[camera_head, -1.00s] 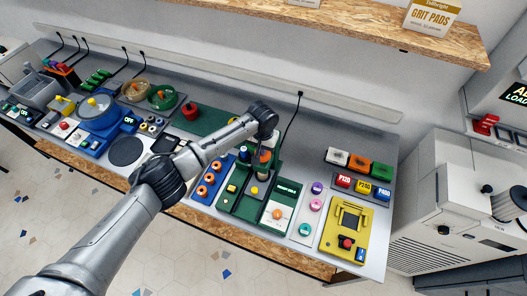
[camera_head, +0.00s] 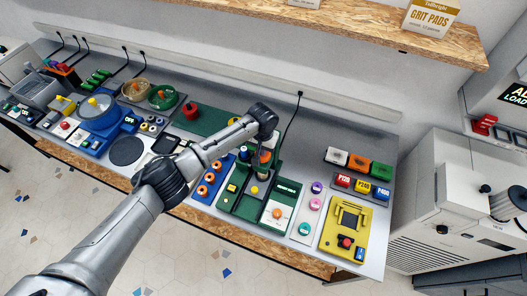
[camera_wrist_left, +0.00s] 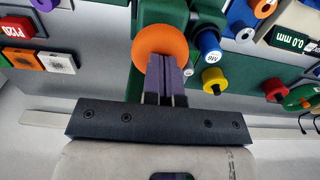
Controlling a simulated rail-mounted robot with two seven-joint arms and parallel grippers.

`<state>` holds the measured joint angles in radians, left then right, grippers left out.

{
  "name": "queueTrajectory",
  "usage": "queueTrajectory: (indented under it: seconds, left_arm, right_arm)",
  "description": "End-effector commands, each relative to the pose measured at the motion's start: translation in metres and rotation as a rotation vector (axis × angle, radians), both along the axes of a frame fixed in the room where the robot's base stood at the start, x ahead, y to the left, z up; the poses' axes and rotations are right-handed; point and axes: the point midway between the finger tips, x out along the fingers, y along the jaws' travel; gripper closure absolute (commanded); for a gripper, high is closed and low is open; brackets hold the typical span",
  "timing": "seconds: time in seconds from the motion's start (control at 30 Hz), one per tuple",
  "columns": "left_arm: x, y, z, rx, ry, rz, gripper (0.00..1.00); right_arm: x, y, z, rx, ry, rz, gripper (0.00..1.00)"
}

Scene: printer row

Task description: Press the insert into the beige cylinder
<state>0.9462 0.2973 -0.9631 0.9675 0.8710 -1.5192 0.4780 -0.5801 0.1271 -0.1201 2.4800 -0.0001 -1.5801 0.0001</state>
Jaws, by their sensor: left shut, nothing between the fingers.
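A green press (camera_head: 243,203) stands on the bench at middle right, with a yellow button on its base; its green body also shows in the wrist view (camera_wrist_left: 150,100). My left gripper (camera_wrist_left: 164,62) is shut and empty. Its fingertips are at an orange round part (camera_wrist_left: 160,42) on the press, overlapping its lower edge; I cannot tell whether they touch. In the head view the arm's wrist hangs over the press and partly covers it. A dark blue piece marked M6 (camera_wrist_left: 209,44) is beside the orange part. I cannot clearly make out the beige cylinder or the insert. My right gripper is out of view.
A white panel with an orange knob (camera_head: 277,213) and a yellow device (camera_head: 343,233) stand right of the press. Coloured blocks (camera_head: 358,162) lie behind the device. Blue holders with orange rings (camera_head: 208,178) are close on the left. The bench behind the press is mostly clear.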

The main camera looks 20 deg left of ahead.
Motion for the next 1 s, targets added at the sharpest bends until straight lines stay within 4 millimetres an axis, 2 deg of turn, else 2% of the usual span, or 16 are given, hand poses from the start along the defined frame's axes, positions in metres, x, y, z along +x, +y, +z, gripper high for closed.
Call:
queueTrajectory:
  seconds: [1.0]
  left_arm:
    - [-0.0009, 0.0008, -0.0051, 0.002, 0.003, 0.001, 1.0]
  right_arm:
    - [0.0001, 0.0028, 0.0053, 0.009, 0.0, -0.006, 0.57]
